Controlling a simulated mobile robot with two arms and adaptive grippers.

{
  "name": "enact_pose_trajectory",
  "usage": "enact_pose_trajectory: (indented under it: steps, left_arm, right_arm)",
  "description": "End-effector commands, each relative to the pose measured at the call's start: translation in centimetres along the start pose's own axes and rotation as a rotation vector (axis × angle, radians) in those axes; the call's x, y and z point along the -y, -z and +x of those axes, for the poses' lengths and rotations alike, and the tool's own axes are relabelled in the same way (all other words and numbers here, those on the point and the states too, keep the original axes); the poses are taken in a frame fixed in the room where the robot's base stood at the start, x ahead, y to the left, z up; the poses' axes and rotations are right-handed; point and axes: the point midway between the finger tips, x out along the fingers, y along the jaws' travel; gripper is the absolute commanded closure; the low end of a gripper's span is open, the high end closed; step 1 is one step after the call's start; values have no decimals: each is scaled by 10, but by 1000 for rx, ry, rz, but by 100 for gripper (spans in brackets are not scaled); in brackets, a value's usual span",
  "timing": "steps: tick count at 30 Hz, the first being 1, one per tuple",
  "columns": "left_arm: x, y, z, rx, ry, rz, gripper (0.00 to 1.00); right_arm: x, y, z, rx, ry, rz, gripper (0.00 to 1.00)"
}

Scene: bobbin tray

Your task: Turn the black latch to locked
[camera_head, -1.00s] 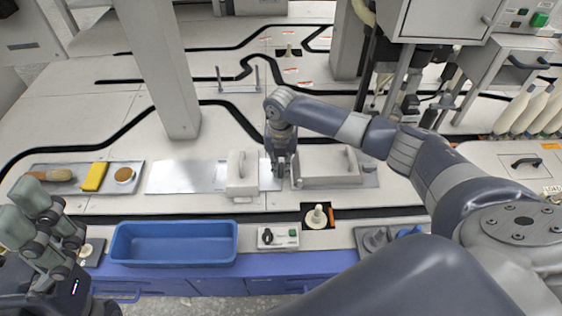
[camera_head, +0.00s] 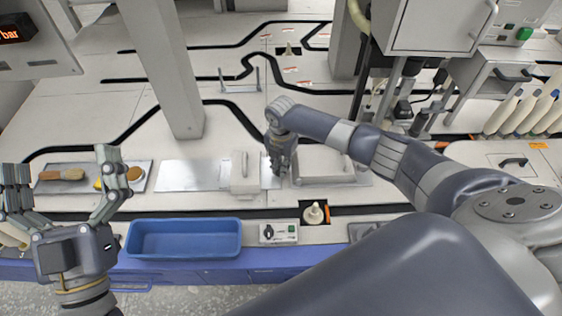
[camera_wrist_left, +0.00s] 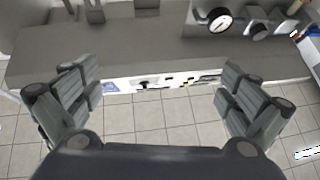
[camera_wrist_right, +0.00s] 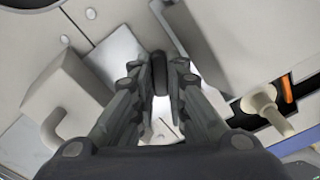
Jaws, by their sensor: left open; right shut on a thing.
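The black latch (camera_wrist_right: 160,74) stands upright between the fingertips of my right gripper (camera_wrist_right: 158,88) in the right wrist view. The right gripper is shut on it, and its fingers cover part of it. In the head view, my right gripper (camera_head: 280,168) points down between a light block with a handle (camera_head: 240,172) and a wider light cover (camera_head: 325,165); the latch is hidden there. My left gripper (camera_head: 62,190) is open and empty at the far left, also seen open in the left wrist view (camera_wrist_left: 157,78).
A blue tray (camera_head: 185,255) lies at the front edge. A small control box (camera_head: 279,233) with a black knob and a pale bobbin-like peg (camera_head: 314,214) sit nearby. A grey post (camera_head: 170,70) rises behind. A brush (camera_head: 62,174) lies at left.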

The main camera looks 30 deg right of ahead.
Motion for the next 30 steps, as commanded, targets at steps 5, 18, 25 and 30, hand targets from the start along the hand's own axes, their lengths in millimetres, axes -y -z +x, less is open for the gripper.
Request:
enact_pose_trajectory:
  steps: [5,18,25,30]
  left_arm:
    - [6,-41,-4,231,11,9,0]
    - [21,-131,-68,807,45,23,0]
    - [28,-159,-125,1115,66,24,0]
    - [33,-166,-175,1344,84,22,0]
  right_arm:
    - [0,0,-3,0,1,80,100]
    - [0,0,-3,0,0,315,100]
    - [1,0,-3,0,2,473,100]
    - [0,0,-3,0,1,608,100]
